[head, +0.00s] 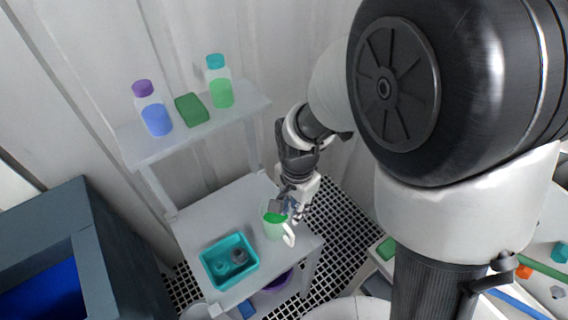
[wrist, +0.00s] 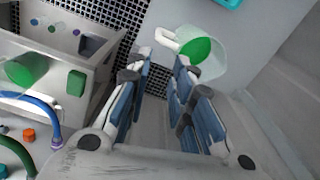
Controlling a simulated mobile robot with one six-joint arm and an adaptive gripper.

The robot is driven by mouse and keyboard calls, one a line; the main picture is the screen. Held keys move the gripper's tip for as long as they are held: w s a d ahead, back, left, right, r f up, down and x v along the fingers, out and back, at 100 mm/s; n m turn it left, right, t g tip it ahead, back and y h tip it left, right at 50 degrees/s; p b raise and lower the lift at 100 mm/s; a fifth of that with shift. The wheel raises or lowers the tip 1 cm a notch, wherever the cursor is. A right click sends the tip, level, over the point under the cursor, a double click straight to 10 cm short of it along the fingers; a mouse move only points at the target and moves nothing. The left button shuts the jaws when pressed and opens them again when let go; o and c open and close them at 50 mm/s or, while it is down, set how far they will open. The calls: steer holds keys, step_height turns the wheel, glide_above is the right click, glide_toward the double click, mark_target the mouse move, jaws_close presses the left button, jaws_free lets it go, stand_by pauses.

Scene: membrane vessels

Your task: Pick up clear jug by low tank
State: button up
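The clear jug (head: 273,229) holds green liquid and has a white handle. It stands on the lower shelf of a grey stand, near its right side. The jug also shows in the wrist view (wrist: 212,48), just past my right fingertip, with its handle toward the gap between the fingers. My gripper (head: 285,207) is at the jug's top in the head view and partly covers it. In the wrist view my gripper (wrist: 163,60) is open, with nothing between its fingers. A dark grey tank with a blue inside (head: 62,245) stands at the left; I cannot tell whether it is the low tank.
A teal tray (head: 214,283) with dark items stands left of the jug. The upper shelf (head: 186,140) bears two bottles and a green block. A pale grey tank (wrist: 98,75) and hoses lie left in the wrist view. Black grating (head: 345,225) covers the floor.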

mark_target(292, 237)
steer(key=f+b, duration=0.1)
steer(key=f, duration=0.4)
steer(key=f+b, duration=0.2)
steer(key=f, duration=0.4)
steer(key=shift+s+a+f, duration=0.1)
steer(key=shift+s+a, duration=0.1)
steer(key=shift+d+f+b, duration=0.15)
steer(key=shift+f+b, duration=1.3)
steer(key=shift+f, duration=1.65)
steer(key=shift+r, duration=0.1)
steer(key=shift+c, duration=0.5)
jaws_close()
